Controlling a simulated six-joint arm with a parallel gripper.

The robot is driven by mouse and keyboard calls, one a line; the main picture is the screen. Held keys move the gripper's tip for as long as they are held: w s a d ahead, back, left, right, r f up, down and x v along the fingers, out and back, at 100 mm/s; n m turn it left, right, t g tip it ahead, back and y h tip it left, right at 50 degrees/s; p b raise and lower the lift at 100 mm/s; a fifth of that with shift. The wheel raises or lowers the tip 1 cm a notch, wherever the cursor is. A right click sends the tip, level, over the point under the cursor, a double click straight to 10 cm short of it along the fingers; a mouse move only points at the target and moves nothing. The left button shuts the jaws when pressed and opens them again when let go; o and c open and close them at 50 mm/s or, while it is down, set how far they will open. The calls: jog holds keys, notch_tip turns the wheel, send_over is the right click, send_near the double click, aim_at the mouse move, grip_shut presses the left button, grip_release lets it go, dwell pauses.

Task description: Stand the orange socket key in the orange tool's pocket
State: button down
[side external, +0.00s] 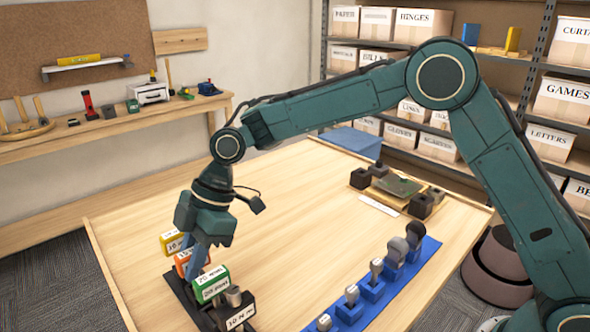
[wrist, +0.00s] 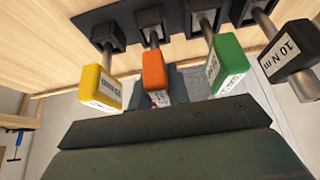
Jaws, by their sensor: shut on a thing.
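The orange socket key (wrist: 154,72) has a block-shaped orange head with a white label and a grey shaft. In the wrist view its shaft runs to a black pocket block (wrist: 149,17), between the yellow and green tools' blocks; I cannot tell how deep it sits. In the side view the orange head (side external: 182,262) shows partly behind my gripper (side external: 196,267). My gripper points down and is shut on the orange key; the fingers are partly hidden by the head in the wrist view.
The yellow tool (wrist: 98,88), green tool (wrist: 232,66) and black tool (wrist: 289,58) stand close beside the orange one. A blue rack (side external: 373,290) with several grey-topped pieces lies to the right. A wooden tray (side external: 393,183) is farther back. The table's middle is clear.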

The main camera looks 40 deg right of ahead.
jog(key=c, duration=1.3)
grip_release()
jog(key=shift+o, duration=0.2)
jog(key=v, duration=1.4)
jog(key=s+d+r+m+t+h, duration=0.2)
jog(key=s+d+r+m+t, duration=0.3)
jog(key=s+d+m, duration=0.65)
jog(key=s+d+f+m+h, duration=0.2)
jog(key=s+d+f+m, duration=0.1)
jog(key=s+d, duration=0.4)
jog(key=s+d+f+m+h, duration=0.1)
jog(key=s+d+f+m, duration=0.2)
jog(key=s+d, duration=0.4)
jog(key=s, duration=0.3)
jog(key=shift+f+t+h, duration=0.15)
jog(key=shift+t+h, duration=0.15)
jog(key=shift+h, duration=0.1)
